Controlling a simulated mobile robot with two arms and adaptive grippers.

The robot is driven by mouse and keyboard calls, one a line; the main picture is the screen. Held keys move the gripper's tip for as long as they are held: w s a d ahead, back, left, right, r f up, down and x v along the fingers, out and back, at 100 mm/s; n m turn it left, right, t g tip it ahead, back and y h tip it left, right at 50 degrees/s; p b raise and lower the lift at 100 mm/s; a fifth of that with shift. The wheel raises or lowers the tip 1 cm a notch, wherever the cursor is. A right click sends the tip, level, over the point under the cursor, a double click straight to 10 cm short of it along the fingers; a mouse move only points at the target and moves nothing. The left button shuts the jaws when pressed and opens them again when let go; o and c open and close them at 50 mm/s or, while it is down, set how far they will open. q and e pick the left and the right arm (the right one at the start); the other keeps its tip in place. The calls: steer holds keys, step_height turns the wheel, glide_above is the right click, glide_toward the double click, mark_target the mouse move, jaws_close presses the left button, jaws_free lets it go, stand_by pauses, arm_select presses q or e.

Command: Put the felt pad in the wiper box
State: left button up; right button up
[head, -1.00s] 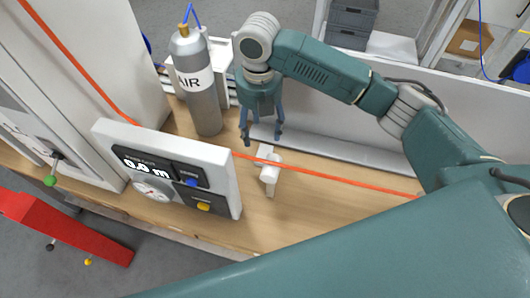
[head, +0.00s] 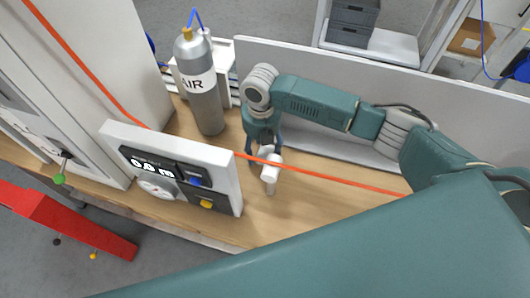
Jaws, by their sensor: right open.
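I cannot make out the felt pad; nothing shows clearly between the fingers. My left gripper is out of view.
A grey AIR cylinder (head: 203,95) stands left of my right gripper. A white meter panel (head: 222,172) reading 0.0 m stands at the front left. A grey upright board (head: 300,62) runs behind the bench (head: 290,215). A red bar (head: 85,228) lies lower left.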

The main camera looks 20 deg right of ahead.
mark_target(262, 152)
steer(key=c, duration=0.7)
steer(key=shift+r, duration=0.15)
step_height(262, 152, up, 19)
steer(key=b, duration=0.3)
steer(key=s+d+m, duration=0.2)
steer(key=s+m, duration=0.5)
steer(key=m, duration=0.7)
steer(key=s+d+m, duration=0.2)
steer(key=s+m, duration=0.5)
steer(key=m, duration=0.8)
steer(key=shift+s+d+f, duration=0.25)
steer(key=shift+d+f, duration=0.1)
steer(key=shift+f, duration=0.05)
